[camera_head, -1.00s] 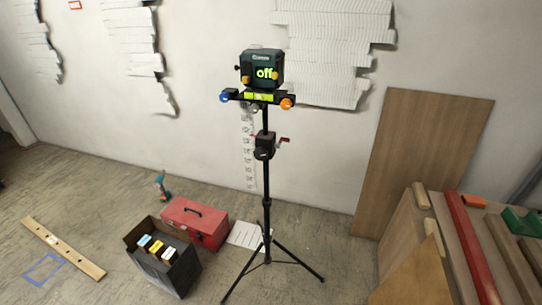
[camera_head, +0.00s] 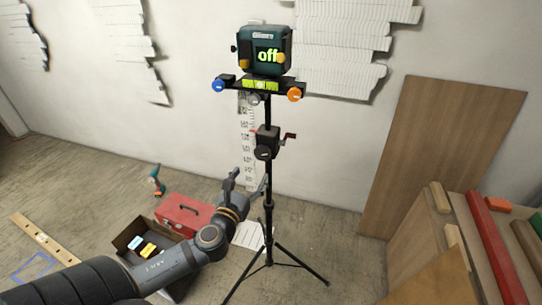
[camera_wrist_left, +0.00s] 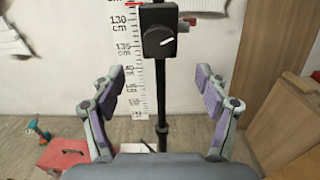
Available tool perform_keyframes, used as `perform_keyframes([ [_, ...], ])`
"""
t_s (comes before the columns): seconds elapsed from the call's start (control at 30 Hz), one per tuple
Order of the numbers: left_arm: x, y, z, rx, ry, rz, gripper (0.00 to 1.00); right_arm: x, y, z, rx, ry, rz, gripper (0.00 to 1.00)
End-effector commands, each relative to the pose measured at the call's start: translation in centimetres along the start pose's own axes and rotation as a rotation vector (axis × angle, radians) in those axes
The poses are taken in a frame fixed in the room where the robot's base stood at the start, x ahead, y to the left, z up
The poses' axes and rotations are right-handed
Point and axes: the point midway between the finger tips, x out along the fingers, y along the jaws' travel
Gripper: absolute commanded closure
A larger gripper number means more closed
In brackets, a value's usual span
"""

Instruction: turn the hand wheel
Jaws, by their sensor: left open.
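Lower on the post is a black crank housing (camera_head: 266,142) with a red-handled crank (camera_head: 288,137); I cannot tell which part is the hand wheel. In the left wrist view the housing (camera_wrist_left: 146,18) shows a round dial with a white mark. My left gripper (camera_head: 247,183) is open and empty, below the housing. Its spread fingers (camera_wrist_left: 157,85) flank the post in the wrist view, apart from the housing.
A red toolbox (camera_head: 184,214) and an open dark box (camera_head: 137,232) lie on the floor at left, the box partly behind my left arm. A green drill (camera_head: 155,180) stands behind them. A wooden board (camera_head: 440,155) leans on the wall at right. Tripod legs (camera_head: 303,268) spread on the floor.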

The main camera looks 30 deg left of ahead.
Motion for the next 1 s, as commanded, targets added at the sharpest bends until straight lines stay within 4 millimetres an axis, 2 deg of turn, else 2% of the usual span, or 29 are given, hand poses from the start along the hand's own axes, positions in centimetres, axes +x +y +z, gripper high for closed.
perform_keyframes([
  [0.13,2.0,0.1,0.1,-0.006,-0.003,0.004,0.25,0.0,0.2,0.0,-0.001,0.000,0.002,0.60],
  [0.3,5.8,0.1,0.2,-0.011,-0.003,0.004,0.25,-0.4,0.3,-0.1,-0.001,0.001,0.003,0.60],
  [0.5,9.2,0.1,0.1,-0.008,0.000,0.002,0.25,-0.9,0.3,-0.2,-0.001,0.001,0.003,0.60],
  [0.67,10.3,0.0,0.0,-0.007,0.001,0.000,0.25,-1.0,0.3,-0.2,-0.001,0.001,0.003,0.60],
  [0.9,10.3,0.0,-0.1,-0.006,0.002,-0.001,0.25,-0.9,0.3,-0.2,-0.001,0.002,0.003,0.60],
  [1.0,10.3,0.0,-0.1,-0.006,0.002,-0.001,0.37,-0.9,0.3,-0.2,-0.001,0.002,0.003,0.60],
])
